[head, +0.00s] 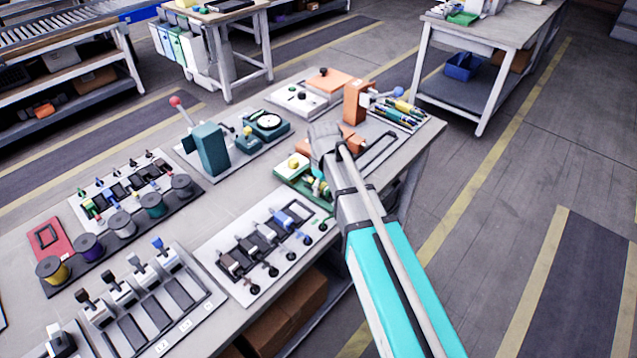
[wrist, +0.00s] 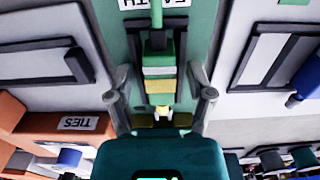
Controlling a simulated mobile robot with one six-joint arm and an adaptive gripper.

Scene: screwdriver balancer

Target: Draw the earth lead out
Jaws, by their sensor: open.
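In the wrist view a green panel (wrist: 190,25) carries a label that reads partly "EARTH", upside down. The earth lead (wrist: 160,78), a green and yellow plug-like piece with a green stem above it, sits over a dark slot in the middle of this panel. My gripper (wrist: 163,100) is open, with one finger on each side of the lead and a visible gap on both sides. In the head view my arm hangs over the green station (head: 287,168) at the bench's right part and hides much of it, including the fingertips.
An orange box marked "TIES" (wrist: 75,125) stands left in the wrist view. In the head view a white board with switches (head: 262,240), a teal block (head: 210,150) and an orange post (head: 356,100) stand around the station. The bench's right edge is close.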

